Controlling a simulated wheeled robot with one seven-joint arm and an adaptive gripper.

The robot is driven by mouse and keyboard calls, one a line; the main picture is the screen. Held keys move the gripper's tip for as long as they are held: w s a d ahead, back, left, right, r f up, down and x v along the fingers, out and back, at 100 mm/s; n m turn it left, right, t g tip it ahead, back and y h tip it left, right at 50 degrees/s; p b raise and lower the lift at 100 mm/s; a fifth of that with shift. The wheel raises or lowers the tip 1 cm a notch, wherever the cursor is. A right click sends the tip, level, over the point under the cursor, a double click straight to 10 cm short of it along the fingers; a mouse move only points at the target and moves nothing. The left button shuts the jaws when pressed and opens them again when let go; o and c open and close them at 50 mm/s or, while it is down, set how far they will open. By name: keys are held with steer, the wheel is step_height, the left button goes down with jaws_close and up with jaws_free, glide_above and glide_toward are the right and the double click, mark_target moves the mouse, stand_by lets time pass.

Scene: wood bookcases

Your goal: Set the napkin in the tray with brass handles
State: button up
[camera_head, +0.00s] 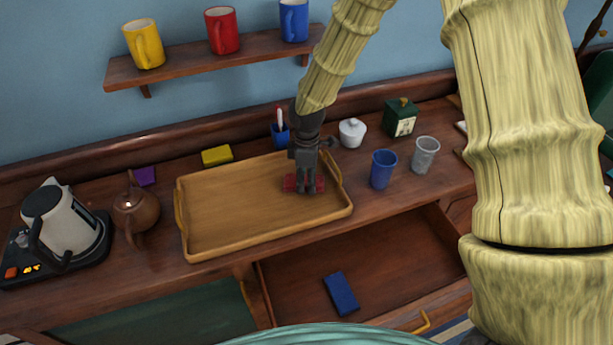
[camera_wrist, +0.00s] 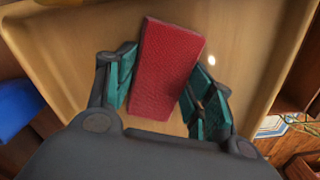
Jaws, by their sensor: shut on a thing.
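The wooden tray (camera_head: 225,215) with yellowish handles at its two ends lies on the cabinet top in the head view; its rim also shows in the wrist view (camera_wrist: 55,65). My gripper (camera_head: 305,187) is over the tray's right part, pointing down. It is shut on a red, flat, rectangular folded napkin (camera_wrist: 167,68), which lies between the teal finger pads in the wrist view.
A blue cup (camera_head: 383,169), grey cup (camera_head: 424,155) and white lidded pot (camera_head: 352,132) stand right of the tray. A brown teapot (camera_head: 136,210) and kettle (camera_head: 65,225) stand left. An open drawer (camera_head: 390,265) holds a blue block (camera_head: 341,293). The tray's left part is clear.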

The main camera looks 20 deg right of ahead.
steer(key=shift+f, duration=0.1)
steer(key=o, duration=0.8)
steer(key=shift+o, duration=0.2)
step_height(320, 180, up, 12)
steer(key=b, duration=0.1)
stand_by(0.4)
